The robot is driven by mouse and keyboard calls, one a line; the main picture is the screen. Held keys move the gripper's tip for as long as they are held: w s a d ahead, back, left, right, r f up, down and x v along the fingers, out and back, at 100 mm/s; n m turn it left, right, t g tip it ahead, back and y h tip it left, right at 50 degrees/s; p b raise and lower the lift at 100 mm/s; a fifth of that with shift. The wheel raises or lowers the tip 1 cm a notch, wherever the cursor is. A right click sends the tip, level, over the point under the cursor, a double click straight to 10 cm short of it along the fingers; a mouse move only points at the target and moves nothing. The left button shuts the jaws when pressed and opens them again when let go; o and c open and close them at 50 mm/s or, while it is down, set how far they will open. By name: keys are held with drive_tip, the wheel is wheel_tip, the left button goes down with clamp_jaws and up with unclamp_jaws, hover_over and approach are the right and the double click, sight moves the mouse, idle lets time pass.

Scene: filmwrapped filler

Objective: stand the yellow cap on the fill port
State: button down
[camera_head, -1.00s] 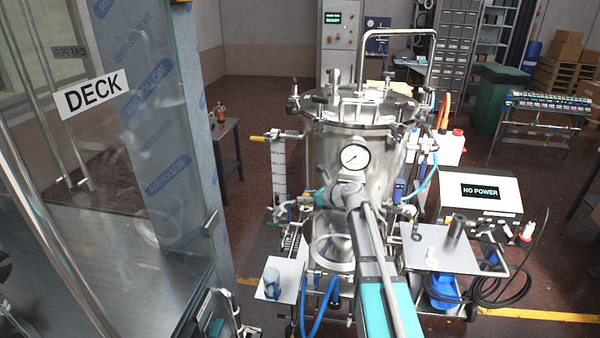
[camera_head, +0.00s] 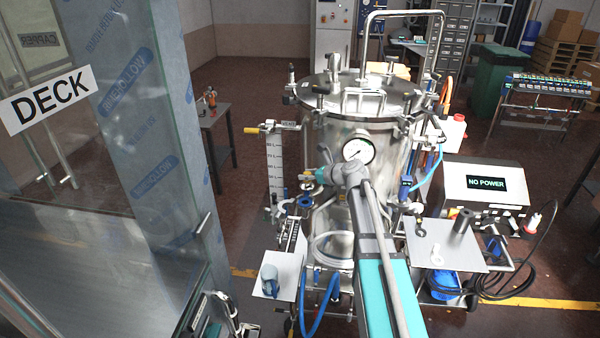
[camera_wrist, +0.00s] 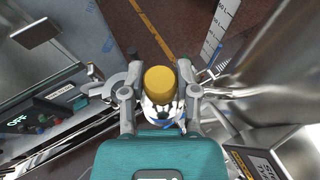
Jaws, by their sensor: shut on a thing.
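The yellow cap (camera_wrist: 160,82) sits between the two grey fingers of my gripper (camera_wrist: 160,72) in the wrist view, and the gripper is shut on it. A shiny part with blue patches shows just below the cap; I cannot tell what it is. I cannot make out the fill port for certain in either view.
A small shelf (camera_head: 288,262) with a blue-grey cup (camera_head: 270,278) stands lower left of the tank. A yellow-handled valve (camera_head: 268,128) and a level scale (camera_head: 275,172) are at the tank's left. A glass door (camera_head: 120,230) fills the left. A side shelf (camera_head: 440,240) is at right.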

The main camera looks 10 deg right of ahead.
sight(309, 188)
drive_tip(key=shift+s+r, duration=0.1)
drive_tip(key=shift+a, duration=0.3)
drive_tip(key=shift+f+b, duration=0.35)
drive_tip(key=shift+f, duration=0.1)
drive_tip(key=shift+f+b, duration=1.75)
drive_tip(key=shift+f+b, duration=0.45)
drive_tip(key=shift+b, duration=0.05)
drive_tip(key=shift+f, duration=0.3)
drive_tip(key=shift+f+b, duration=0.65)
drive_tip(key=shift+b, duration=0.25)
idle(1.2)
drive_tip(key=shift+c, duration=1.4)
unclamp_jaws()
